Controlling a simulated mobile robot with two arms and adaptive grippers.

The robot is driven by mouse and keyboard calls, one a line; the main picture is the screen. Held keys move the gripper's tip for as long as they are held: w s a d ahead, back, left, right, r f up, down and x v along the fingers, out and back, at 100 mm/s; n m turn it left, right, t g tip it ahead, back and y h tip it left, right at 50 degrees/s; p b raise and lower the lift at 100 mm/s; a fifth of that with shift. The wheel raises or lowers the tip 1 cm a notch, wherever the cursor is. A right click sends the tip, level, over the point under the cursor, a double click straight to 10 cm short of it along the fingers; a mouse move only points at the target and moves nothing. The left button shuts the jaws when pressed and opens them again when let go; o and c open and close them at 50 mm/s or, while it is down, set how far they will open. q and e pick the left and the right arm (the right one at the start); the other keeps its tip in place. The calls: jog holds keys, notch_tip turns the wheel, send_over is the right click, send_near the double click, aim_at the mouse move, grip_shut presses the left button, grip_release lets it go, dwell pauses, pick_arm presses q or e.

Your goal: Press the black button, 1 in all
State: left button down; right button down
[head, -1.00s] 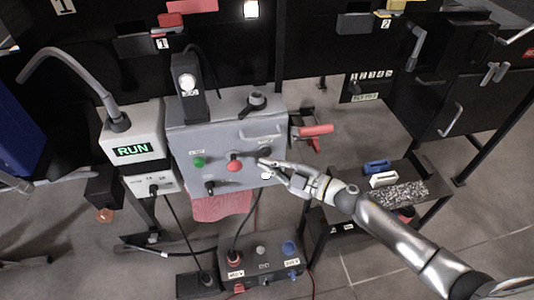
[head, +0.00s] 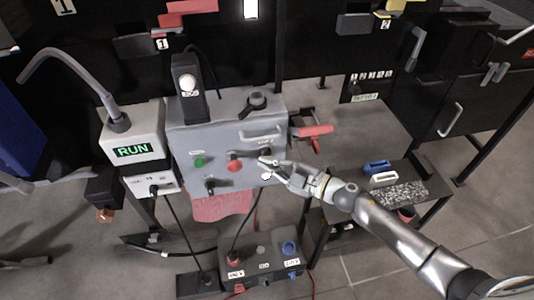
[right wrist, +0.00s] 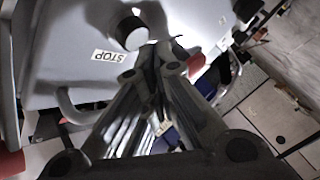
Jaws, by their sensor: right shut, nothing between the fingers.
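The grey control box (head: 222,140) carries a green button (head: 199,162), a red mushroom button (head: 235,165) and a dark button (head: 265,152) under a small label at its right. My right gripper (head: 264,161) is shut and empty, its fingertips close to the dark button at the panel's front. My left gripper is out of view.
A unit with a green RUN display (head: 134,150) stands left of the box. A red-handled clamp (head: 313,131) sticks out at its right. A shelf (head: 418,177) with blue and white blocks is at right.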

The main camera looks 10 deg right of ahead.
jog(key=shift+w, duration=0.7)
dwell(0.7)
jog(key=shift+s, duration=0.1)
jog(key=shift+s+p, duration=0.35)
jog(key=shift+s, duration=0.5)
jog(key=s+p, duration=0.1)
jog(key=s, duration=0.4)
dwell(0.3)
dwell(0.7)
